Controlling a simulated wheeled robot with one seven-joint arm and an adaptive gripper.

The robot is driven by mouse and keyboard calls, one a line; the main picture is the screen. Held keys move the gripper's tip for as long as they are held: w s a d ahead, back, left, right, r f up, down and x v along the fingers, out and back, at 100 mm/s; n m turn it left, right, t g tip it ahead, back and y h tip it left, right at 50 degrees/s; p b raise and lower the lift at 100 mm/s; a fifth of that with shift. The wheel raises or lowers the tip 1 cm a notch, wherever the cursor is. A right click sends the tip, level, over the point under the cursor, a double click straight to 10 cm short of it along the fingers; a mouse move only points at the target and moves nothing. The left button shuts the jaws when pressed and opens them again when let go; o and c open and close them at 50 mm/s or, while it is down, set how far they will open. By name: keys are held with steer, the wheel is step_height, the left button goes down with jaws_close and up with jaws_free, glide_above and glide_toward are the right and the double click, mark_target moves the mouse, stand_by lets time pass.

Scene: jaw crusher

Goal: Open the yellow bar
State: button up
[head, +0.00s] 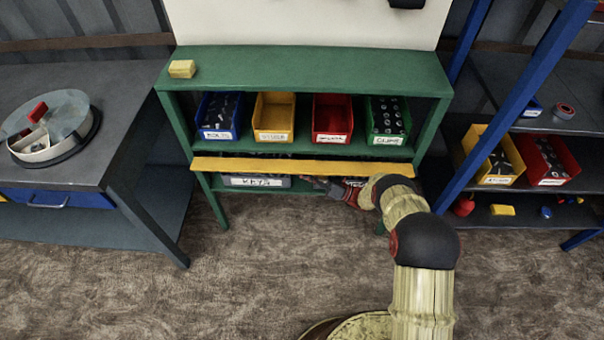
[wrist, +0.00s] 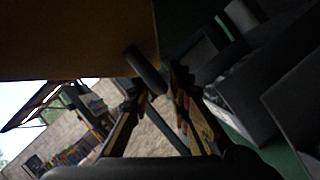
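The yellow bar (head: 300,165) is a long flat strip across the front of the green bench, below the row of bins. My gripper (head: 328,184) is just under its right half, in front of the lower shelf, partly hidden by my arm. In the wrist view, the large brown-yellow surface at upper left looks like the bar's underside (wrist: 70,40). A short dark rod (wrist: 147,71) shows at its edge, near my fingertips (wrist: 160,84). The fingers are apart with a gap between them; the dim view hides whether either touches the rod.
The green bench (head: 310,70) holds blue, yellow, red and green bins and a yellow block (head: 182,68) on top. A grey labelled box (head: 257,181) sits on the lower shelf. A workbench (head: 120,90) stands left, a blue-framed rack (head: 500,95) right. The floor (head: 240,270) is clear.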

steer(key=shift+o, duration=0.6)
steer(key=shift+d, duration=0.1)
steer(key=shift+d+f, duration=0.1)
steer(key=shift+d, duration=0.25)
steer(key=v, duration=1.1)
